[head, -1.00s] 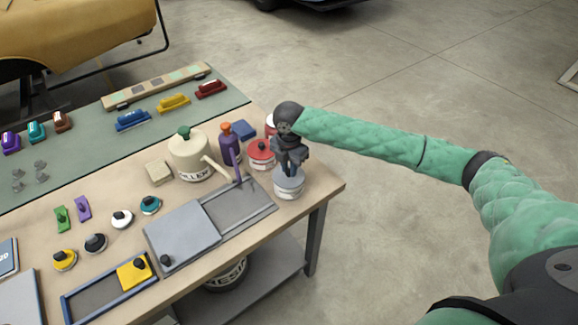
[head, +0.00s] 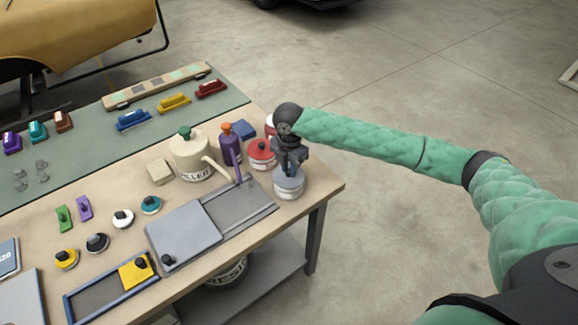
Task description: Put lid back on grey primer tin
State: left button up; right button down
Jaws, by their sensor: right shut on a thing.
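The grey primer tin (head: 289,191) stands upright near the right end of the workbench, with a pale band around its side. A grey lid (head: 289,178) is at its top, directly below my right gripper (head: 289,166). My right gripper is shut on the lid and points down over the tin. The lid appears level and at the tin's rim, but I cannot tell whether it is fully seated. The gripper hides part of the lid's top. My left gripper is not in view.
A red-lidded tin (head: 261,151), a purple bottle (head: 230,143) and a cream filler can (head: 190,155) stand close to the left. A grey tray with a sliding cover (head: 184,236) lies in front. The bench's right edge is near the tin.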

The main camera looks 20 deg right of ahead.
jog(key=c, duration=0.7)
grip_release()
jog(key=shift+r, duration=0.15)
jog(key=shift+r+p, duration=3.2)
jog(key=shift+r, duration=0.15)
grip_shut()
jog(key=shift+f+b, duration=0.8)
jog(key=shift+f, duration=2.15)
